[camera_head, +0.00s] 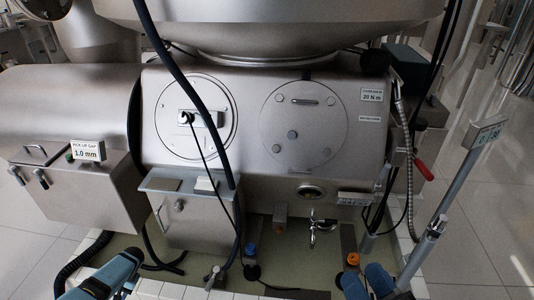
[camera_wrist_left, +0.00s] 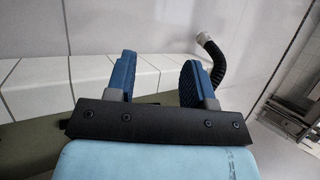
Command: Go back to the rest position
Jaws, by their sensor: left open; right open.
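My right gripper (camera_head: 365,277) shows at the bottom right of the head view. Its two blue fingers are apart with nothing between them, in front of the machine's base. My left arm comes in at the bottom left of the head view, where only a teal and black part shows. In the left wrist view my left gripper (camera_wrist_left: 157,66) has its two blue fingers wide apart and empty. White tiles lie beyond its fingers. Neither gripper visibly touches the machine.
A large metal separator (camera_head: 245,125) fills the middle, with a round plate (camera_head: 303,122) on its front. A small metal box (camera_head: 190,222) and a tap (camera_head: 321,228) are low in front. A post with a display (camera_head: 484,133) stands right. A dark hose (camera_wrist_left: 213,58) rises beside the left gripper.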

